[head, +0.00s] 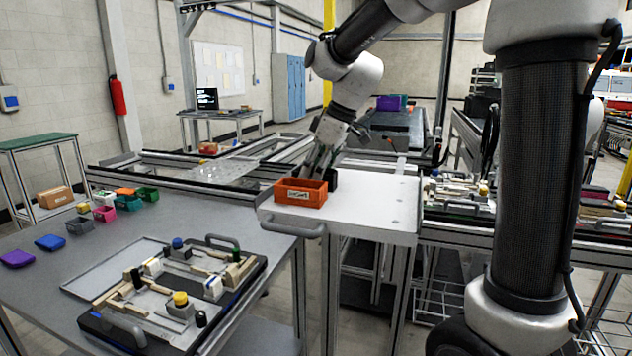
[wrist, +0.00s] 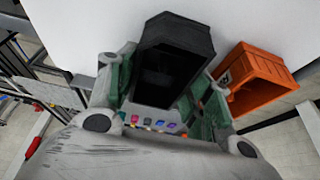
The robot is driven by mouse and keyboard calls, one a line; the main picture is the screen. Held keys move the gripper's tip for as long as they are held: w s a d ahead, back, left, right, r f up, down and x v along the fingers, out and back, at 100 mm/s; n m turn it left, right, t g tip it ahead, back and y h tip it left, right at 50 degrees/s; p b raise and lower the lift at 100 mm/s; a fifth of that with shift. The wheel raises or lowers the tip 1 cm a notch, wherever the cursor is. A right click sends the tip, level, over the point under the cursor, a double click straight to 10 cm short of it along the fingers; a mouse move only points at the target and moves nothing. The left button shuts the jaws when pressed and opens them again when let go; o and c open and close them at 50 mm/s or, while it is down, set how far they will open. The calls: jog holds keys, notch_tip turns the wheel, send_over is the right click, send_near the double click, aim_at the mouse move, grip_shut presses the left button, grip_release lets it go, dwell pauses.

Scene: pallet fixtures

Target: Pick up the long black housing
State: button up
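The long black housing (wrist: 172,65) is an open-topped black box in the upper middle of the wrist view. In the head view a small part of it (head: 332,180) shows on the white cart top, right beside the orange bin. My gripper (wrist: 170,85) is at the housing, with a green-padded finger on each side of it. The fingers are spread about as wide as the housing. I cannot tell whether the pads press on it. In the head view my gripper (head: 317,165) reaches down behind the orange bin and hides much of the housing.
The orange bin (head: 300,193) stands close to the housing, and shows at right in the wrist view (wrist: 255,80). The white cart top (head: 375,208) is clear to the right. A grey table at left holds small coloured bins and a fixture pallet (head: 108,330).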

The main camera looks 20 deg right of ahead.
jog(key=c, duration=0.4)
